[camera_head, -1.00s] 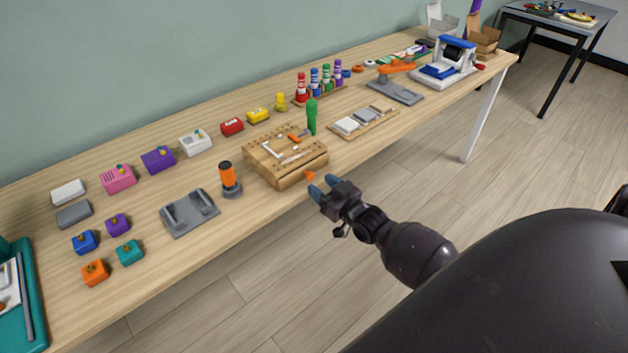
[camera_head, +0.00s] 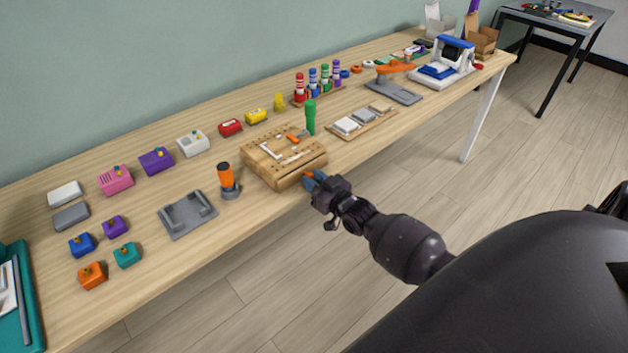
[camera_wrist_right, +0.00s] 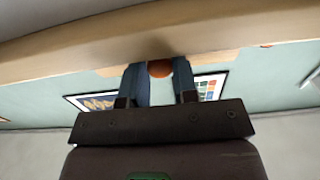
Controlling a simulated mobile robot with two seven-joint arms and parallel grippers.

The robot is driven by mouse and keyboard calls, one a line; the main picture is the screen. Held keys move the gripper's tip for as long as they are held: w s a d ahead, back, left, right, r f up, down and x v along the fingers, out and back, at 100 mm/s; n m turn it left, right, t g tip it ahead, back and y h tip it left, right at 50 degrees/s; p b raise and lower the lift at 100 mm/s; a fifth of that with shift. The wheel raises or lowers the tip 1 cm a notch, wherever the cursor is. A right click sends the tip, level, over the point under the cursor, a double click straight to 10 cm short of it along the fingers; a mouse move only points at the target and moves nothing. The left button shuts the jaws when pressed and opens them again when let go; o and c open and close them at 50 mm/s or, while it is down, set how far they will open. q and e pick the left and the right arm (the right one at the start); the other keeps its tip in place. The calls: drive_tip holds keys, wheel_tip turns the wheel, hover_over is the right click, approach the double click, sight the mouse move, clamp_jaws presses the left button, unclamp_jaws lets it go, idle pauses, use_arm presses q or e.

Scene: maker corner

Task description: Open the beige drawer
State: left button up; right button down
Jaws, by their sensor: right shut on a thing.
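The beige drawer (camera_head: 291,180) is the front part of a wooden box (camera_head: 262,167) at the table's front edge. It looks closed or nearly so. My right gripper (camera_head: 311,179) is at the drawer's front and shut on its small orange knob (camera_head: 309,174). In the right wrist view the orange knob (camera_wrist_right: 159,68) sits between my two blue-grey fingers, against a beige wooden underside. My left gripper is not in view.
Several tools lie on top of the box, and a green-handled tool (camera_head: 310,118) stands at its back right. An orange-topped cylinder (camera_head: 226,177) and a grey cradle (camera_head: 188,214) stand to the left. A tray of blocks (camera_head: 362,123) lies to the right. The floor before the table is clear.

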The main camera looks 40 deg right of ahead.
use_arm(q)
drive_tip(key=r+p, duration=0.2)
drive_tip(key=p, duration=0.1)
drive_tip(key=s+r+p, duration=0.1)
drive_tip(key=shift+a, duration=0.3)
use_arm(e)
drive_tip(key=s, duration=1.1)
drive_tip(key=shift+s+d, duration=0.4)
drive_tip(key=shift+d, duration=0.05)
drive_tip(key=c, duration=1.1)
unclamp_jaws()
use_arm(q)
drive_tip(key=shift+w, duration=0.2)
use_arm(e)
drive_tip(key=shift+o, duration=1)
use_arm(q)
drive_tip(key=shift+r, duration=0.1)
